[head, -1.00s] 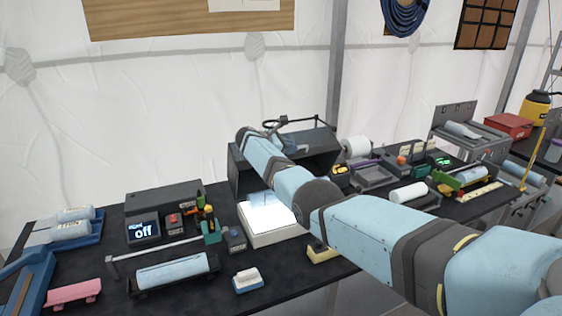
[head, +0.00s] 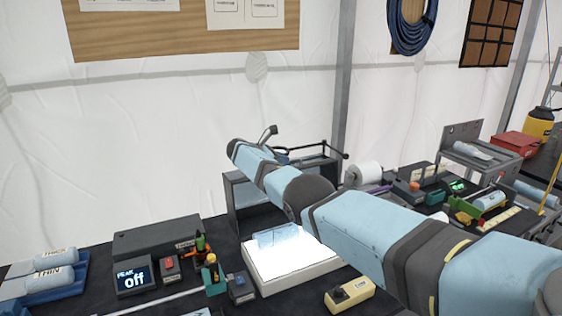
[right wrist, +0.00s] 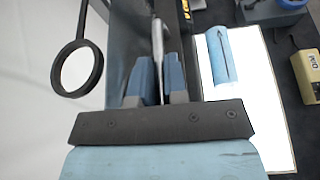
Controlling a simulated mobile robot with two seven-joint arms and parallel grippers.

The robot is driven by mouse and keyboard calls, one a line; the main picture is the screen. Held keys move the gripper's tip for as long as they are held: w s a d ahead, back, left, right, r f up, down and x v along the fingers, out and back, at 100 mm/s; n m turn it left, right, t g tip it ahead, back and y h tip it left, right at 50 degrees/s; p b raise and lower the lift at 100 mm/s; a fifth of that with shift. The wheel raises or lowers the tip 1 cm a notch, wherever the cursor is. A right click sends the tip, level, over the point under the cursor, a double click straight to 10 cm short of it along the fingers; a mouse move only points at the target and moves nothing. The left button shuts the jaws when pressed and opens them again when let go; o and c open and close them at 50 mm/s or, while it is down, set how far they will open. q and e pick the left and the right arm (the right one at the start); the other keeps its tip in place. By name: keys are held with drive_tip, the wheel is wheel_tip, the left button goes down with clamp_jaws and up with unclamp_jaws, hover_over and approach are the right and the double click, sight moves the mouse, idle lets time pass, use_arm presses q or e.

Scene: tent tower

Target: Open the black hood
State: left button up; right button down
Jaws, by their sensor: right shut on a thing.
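The black hood (head: 238,208) stands at the back of the dark bench, behind a lit white light panel (head: 300,268). A clear bluish cylinder (head: 278,238) lies on the panel, which also shows in the right wrist view (right wrist: 248,110). My right arm crosses in front and hides much of the hood. My right gripper (right wrist: 158,78) is at the hood's upper part, with blue fingers shut on a thin, pale, edge-on piece (right wrist: 158,45). It looks like part of the hood, but I cannot tell which part. My left gripper is out of view.
A black ring on a rod (right wrist: 76,68) is close left of the right gripper. A white roll (head: 363,174) stands right of the hood. The tent wall is behind.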

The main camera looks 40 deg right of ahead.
drive_tip(key=shift+s+f, duration=0.1)
drive_tip(key=shift+f, duration=0.15)
drive_tip(key=c, duration=1.2)
unclamp_jaws()
drive_tip(key=shift+o, duration=0.2)
drive_tip(key=shift+w, duration=0.2)
drive_tip(key=shift+a+r, duration=0.3)
drive_tip(key=shift+a, duration=0.1)
drive_tip(key=b+v, duration=0.2)
drive_tip(key=v, duration=1.1)
drive_tip(key=shift+f, duration=0.1)
